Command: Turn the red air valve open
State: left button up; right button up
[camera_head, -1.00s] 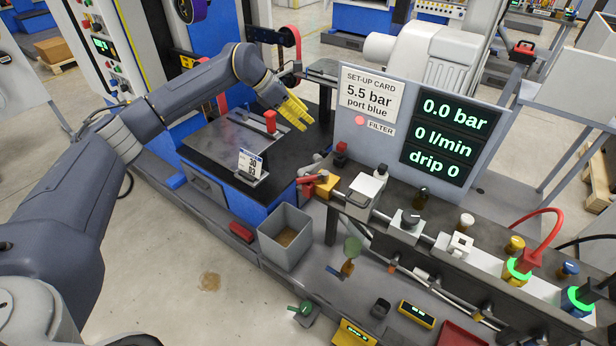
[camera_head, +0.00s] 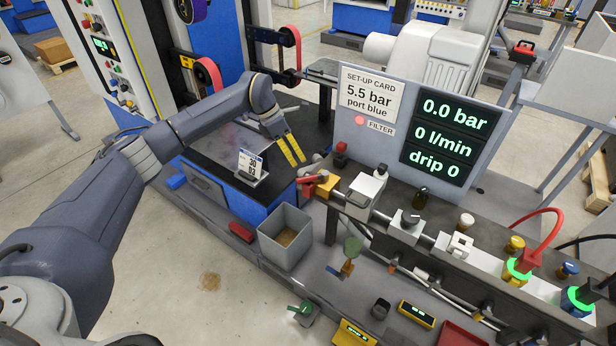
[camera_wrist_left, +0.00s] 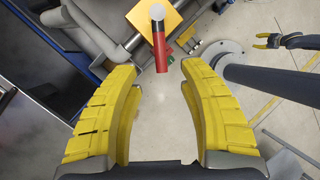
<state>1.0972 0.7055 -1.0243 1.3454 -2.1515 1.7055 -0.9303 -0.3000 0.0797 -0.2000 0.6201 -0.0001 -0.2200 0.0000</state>
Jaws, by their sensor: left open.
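The red air valve's lever (camera_head: 312,179) sits on a yellow valve body (camera_head: 327,186) at the left end of the pipe line in the head view. In the left wrist view the red lever (camera_wrist_left: 160,48) points down the picture from the yellow body (camera_wrist_left: 153,18), beyond the fingertips and between their lines. My left gripper (camera_head: 291,152) is open and empty, behind and slightly left of the valve, apart from it. Its two yellow fingers (camera_wrist_left: 158,75) frame the lever in the wrist view. Small yellow fingers, apparently my right gripper (camera_wrist_left: 268,41), show far off at the upper right; their opening is unclear.
A grey bin (camera_head: 284,238) stands in front of the valve. A small number card (camera_head: 250,164) stands on the dark bench left of it. The display panel (camera_head: 440,130) reads 0.0 bar behind the pipe line. A white-topped filter unit (camera_head: 367,190) is right of the valve.

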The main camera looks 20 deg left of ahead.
aim_at(308, 177)
pick_arm(q)
jog(key=x, duration=1)
grip_shut()
dwell(0.4)
